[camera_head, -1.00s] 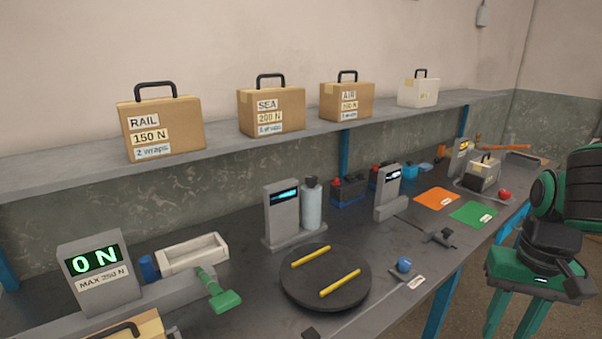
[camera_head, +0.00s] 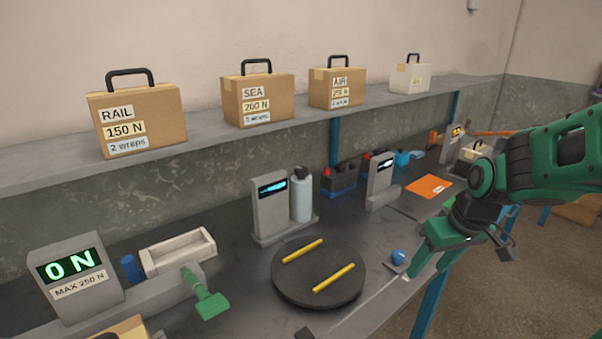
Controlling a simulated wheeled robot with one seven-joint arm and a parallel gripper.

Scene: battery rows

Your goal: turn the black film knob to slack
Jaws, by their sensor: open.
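A small black knob (camera_head: 301,172) sits on top of a pale blue-grey film roll (camera_head: 301,201). The roll stands upright beside a grey post with a lit blue display (camera_head: 270,208). The knob's setting is too small to read. My gripper (camera_head: 424,268) is open and empty, pointing down over the front edge of the bench, right of the roll and apart from it. My arm hides part of the bench behind it.
A dark turntable (camera_head: 318,288) with two yellow bars lies in front of the roll. A blue ball knob (camera_head: 398,257) is close to my gripper. A tension gauge (camera_head: 75,275) reads 0 N. Boxes line the shelf (camera_head: 210,125).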

